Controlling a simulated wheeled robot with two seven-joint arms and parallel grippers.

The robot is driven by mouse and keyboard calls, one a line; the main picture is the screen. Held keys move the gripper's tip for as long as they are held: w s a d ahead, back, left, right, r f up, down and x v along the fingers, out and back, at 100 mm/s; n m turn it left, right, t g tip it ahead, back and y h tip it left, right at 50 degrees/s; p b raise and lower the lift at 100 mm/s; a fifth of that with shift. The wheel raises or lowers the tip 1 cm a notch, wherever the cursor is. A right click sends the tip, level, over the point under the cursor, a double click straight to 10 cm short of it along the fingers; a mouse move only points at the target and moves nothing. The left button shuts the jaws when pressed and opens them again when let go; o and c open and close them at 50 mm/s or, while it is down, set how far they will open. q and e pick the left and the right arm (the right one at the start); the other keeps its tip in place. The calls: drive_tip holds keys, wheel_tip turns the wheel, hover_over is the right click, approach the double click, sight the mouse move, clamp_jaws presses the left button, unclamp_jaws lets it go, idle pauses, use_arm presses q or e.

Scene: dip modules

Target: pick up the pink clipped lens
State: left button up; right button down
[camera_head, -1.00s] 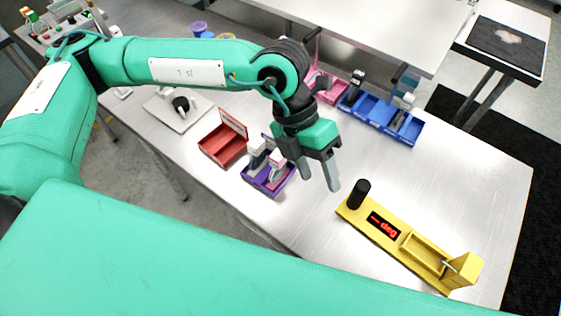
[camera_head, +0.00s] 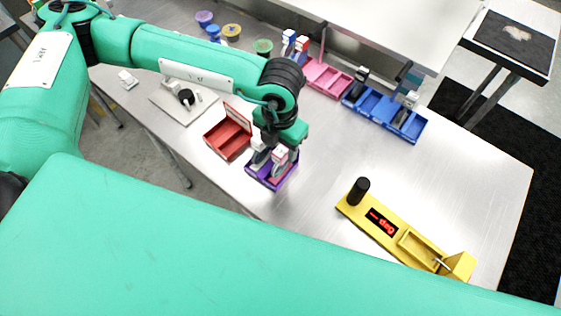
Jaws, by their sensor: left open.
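A small white and pink piece, apparently the pink clipped lens (camera_head: 279,156), stands in the purple tray (camera_head: 273,186) near the table's front edge. A second grey and white piece (camera_head: 258,158) stands to its left in the same tray. My left gripper (camera_head: 276,157) points down right over the purple tray, close to both pieces. It is open; its fingers are largely hidden among the pieces, and I cannot tell whether they touch the lens. My right gripper is not in view.
A red tray (camera_head: 228,148) stands just left of the purple one. A pink tray (camera_head: 327,80) and a blue tray (camera_head: 383,117) stand behind. A yellow fixture with a display (camera_head: 401,240) lies at the right. The table between is clear.

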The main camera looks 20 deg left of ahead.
sight(281, 151)
use_arm(q)
drive_tip(key=shift+f+p, duration=0.15)
drive_tip(key=shift+p, duration=0.15)
wheel_tip(281, 151, down, 4)
drive_tip(key=p, duration=0.2)
drive_tip(key=shift+p, duration=0.3)
drive_tip(key=shift+w+f, duration=0.1)
drive_tip(key=shift+f, duration=0.35)
drive_tip(key=shift+c, duration=0.4)
clamp_jaws()
